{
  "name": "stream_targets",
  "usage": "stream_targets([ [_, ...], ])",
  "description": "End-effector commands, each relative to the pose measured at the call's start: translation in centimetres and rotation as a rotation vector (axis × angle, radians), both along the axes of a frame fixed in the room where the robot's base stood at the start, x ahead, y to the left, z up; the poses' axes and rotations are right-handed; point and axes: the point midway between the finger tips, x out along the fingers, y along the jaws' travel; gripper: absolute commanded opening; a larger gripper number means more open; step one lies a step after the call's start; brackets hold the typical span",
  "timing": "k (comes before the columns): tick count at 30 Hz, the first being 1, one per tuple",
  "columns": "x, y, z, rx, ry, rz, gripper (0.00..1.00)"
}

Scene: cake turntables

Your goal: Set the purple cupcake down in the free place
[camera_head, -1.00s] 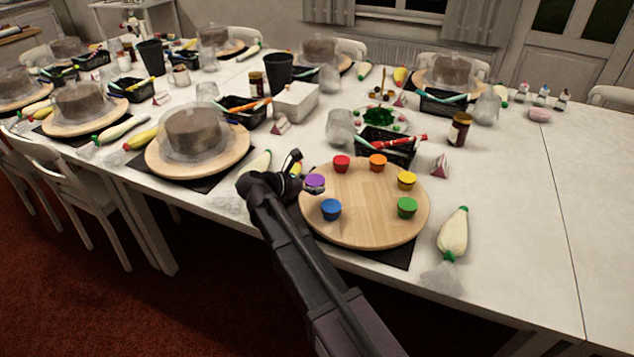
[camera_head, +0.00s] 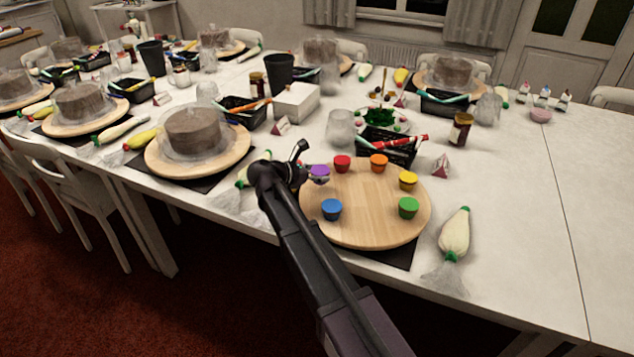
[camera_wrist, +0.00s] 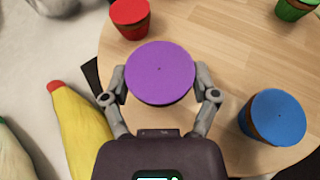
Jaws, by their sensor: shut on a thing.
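The purple cupcake (camera_wrist: 160,72) is between the two fingers of my gripper (camera_wrist: 160,90) in the wrist view, and the fingers are shut on it. In the head view the purple cupcake (camera_head: 319,171) is at the left rim of the round wooden turntable (camera_head: 365,228), partly hidden by my gripper (camera_head: 300,172). It lies between the red cupcake (camera_head: 342,163) and the blue cupcake (camera_head: 332,209). I cannot tell whether its base touches the board. The orange (camera_head: 379,163), yellow (camera_head: 407,181) and green (camera_head: 408,207) cupcakes stand along the same ring.
The middle of the turntable is clear. A yellow piping bag (camera_wrist: 82,130) lies left of it in the wrist view. A cream piping bag (camera_head: 454,235) lies to its right, and a black basket (camera_head: 372,150) stands behind it. A covered cake (camera_head: 192,130) is further left.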

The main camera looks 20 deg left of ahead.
Motion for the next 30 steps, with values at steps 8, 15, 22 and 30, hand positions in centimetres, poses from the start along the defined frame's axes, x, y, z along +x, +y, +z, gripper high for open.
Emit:
stream_targets([
  [8, 0.0, 0.0, -2.5, 0.0, 0.0, -0.001, 0.29],
  [15, 0.0, -0.1, -2.9, 0.0, 0.0, -0.001, 0.29],
  [22, 0.1, -0.1, -2.9, 0.0, 0.0, -0.001, 0.29],
  [30, 0.1, -0.1, -3.2, 0.0, 0.0, -0.002, 0.98],
])
